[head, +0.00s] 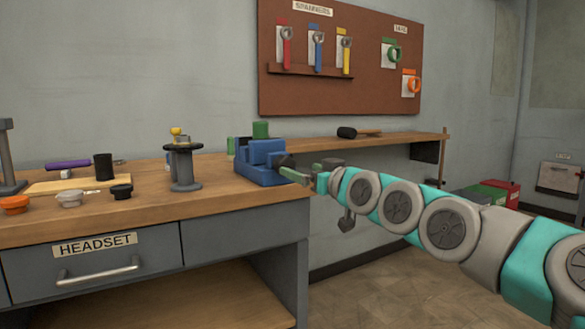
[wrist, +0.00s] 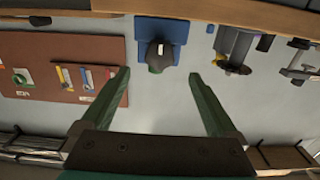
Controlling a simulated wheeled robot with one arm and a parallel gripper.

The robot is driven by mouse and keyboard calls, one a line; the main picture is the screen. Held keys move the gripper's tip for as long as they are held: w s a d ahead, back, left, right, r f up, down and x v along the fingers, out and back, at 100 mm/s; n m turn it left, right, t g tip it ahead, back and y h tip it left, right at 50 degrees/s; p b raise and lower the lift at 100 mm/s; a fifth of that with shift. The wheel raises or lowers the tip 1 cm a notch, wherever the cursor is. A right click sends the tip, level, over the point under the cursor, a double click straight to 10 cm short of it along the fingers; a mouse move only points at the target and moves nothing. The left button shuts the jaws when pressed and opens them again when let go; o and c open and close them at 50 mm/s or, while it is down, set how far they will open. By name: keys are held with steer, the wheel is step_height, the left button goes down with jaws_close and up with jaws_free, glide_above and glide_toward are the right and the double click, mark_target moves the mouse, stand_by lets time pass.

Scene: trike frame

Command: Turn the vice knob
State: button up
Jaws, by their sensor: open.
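The blue vice (head: 258,172) sits at the right end of the workbench. Its dark knob (head: 286,160) faces right, towards my arm. My gripper (head: 303,170) is open at the bench's right end, its green fingers pointing at the vice. In the wrist view, which looks upside down, the vice (wrist: 180,27) is at the top centre. The dark knob (wrist: 159,55) there lies between the lines of the two open fingers of my gripper (wrist: 159,75), a little left of the middle. Nothing is between the fingers. I cannot tell the exact gap to the knob.
A grey spool-like stand (head: 184,168) is left of the vice, and a green block (head: 260,130) shows behind it. Small cups and a board lie further left. A drawer labelled HEADSET (head: 95,263) is below. A pegboard (head: 340,57) hangs behind.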

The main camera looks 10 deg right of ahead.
mark_target(288, 164)
steer(key=shift+p+x, duration=0.45)
steer(key=shift+x, duration=3.45)
steer(key=c, duration=1.4)
steer(key=shift+o, duration=0.2)
steer(key=shift+m, duration=0.4)
